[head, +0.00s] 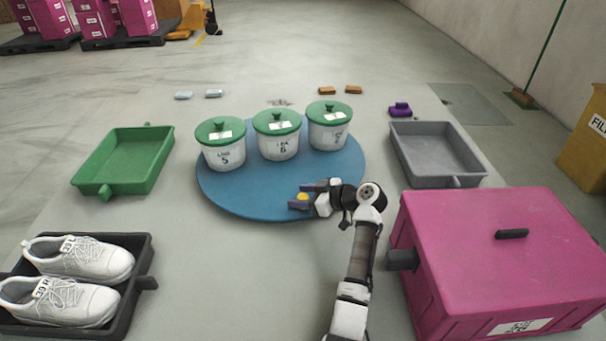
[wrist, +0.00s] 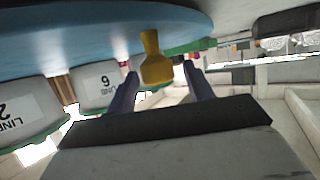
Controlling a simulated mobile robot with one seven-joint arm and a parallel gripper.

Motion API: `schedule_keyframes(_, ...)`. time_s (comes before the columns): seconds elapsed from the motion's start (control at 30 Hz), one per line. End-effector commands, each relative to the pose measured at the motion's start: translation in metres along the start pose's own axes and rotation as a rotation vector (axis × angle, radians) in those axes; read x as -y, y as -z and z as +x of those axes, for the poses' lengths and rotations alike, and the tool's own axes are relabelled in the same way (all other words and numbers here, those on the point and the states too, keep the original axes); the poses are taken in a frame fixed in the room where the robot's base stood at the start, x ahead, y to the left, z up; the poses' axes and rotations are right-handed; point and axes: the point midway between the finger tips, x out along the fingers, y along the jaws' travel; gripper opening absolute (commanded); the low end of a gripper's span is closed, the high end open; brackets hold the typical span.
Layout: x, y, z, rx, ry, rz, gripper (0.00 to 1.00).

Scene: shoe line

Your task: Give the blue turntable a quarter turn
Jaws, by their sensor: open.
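The blue turntable (head: 237,190) lies flat on the pale surface in the middle of the head view. Three white pots with green lids (head: 277,138) stand in a row across its far half. A small yellow knob (head: 302,197) stands near its front right edge and also shows in the wrist view (wrist: 155,62). My gripper (head: 304,194) is open, low over that edge. Its two fingers (wrist: 160,74) stand on either side of the knob, with gaps visible in the wrist view. The knob's base is partly hidden in the head view.
A pink lidded box (head: 500,225) stands right of my arm. A grey tray (head: 437,155) is behind it, a green tray (head: 125,160) at the left. A black tray (head: 135,275) with white shoes is front left. Bare surface lies in front of the turntable.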

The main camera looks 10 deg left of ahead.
Motion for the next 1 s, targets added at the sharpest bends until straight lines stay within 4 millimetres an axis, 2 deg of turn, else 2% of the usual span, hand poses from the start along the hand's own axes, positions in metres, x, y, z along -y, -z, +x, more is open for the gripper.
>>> schedule_keyframes(0.17, -0.001, 0.03, -0.013, -0.002, -0.003, -0.007, 0.52)
schedule_keyframes(0.7, -0.001, 0.15, -0.062, -0.002, -0.003, -0.006, 0.52)
schedule_keyframes(0.9, -0.001, 0.173, -0.072, -0.001, -0.003, -0.003, 0.52)
schedule_keyframes(1.0, -0.001, 0.178, -0.074, 0.0, -0.003, -0.002, 0.52)
